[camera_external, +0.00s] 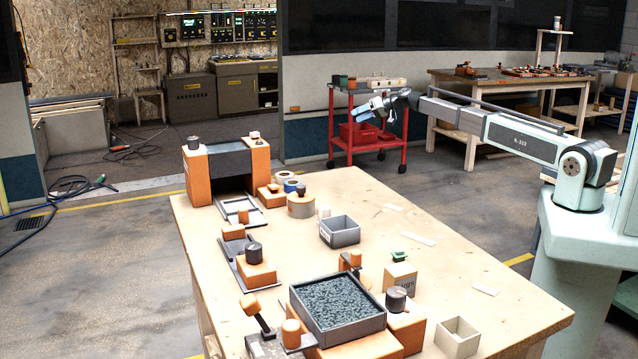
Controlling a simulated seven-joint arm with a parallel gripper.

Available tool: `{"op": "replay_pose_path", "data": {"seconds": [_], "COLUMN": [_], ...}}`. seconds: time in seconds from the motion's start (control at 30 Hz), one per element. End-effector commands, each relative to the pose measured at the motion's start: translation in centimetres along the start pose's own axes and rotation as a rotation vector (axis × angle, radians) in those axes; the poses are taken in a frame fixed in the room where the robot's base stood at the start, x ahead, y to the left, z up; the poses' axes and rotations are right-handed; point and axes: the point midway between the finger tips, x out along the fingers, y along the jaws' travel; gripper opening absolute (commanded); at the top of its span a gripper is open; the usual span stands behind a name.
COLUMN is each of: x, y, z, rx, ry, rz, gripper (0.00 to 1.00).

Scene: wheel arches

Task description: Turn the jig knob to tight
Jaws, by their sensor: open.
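Several dark round knobs sit on orange blocks on the wooden table. One knob (254,252) stands on an orange block with a grey plate at the table's left side. Another knob (396,298) is on an orange block right of the grey tray of dark granules. Which one is the jig knob I cannot tell, and no tight mark can be read. My gripper (366,110) is open and empty. It is raised beyond the table's far edge, in front of the red cart in the picture, well apart from every knob.
The wooden table (470,268) has free room on its right half. A tray of granules (338,309), an empty grey box (340,231), a pale open box (457,338) and an orange arch (197,178) stand on it. A red cart (368,157) is behind.

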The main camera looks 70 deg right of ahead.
Motion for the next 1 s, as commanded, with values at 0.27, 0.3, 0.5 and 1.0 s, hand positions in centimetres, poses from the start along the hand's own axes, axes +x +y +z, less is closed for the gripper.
{"op": "replay_pose_path", "data": {"seconds": [0.27,0.3,0.5,1.0], "x": [6.6,7.4,10.8,13.7], "y": [-11.4,-13.2,-22.1,-42.4], "z": [4.9,5.9,11.0,24.5], "rx": [-0.405,-0.473,-0.807,-1.587], "ry": [-0.207,-0.238,-0.377,-0.602], "rz": [-0.152,-0.182,-0.349,-0.881], "gripper": [0.68,0.68,0.68,0.68]}}
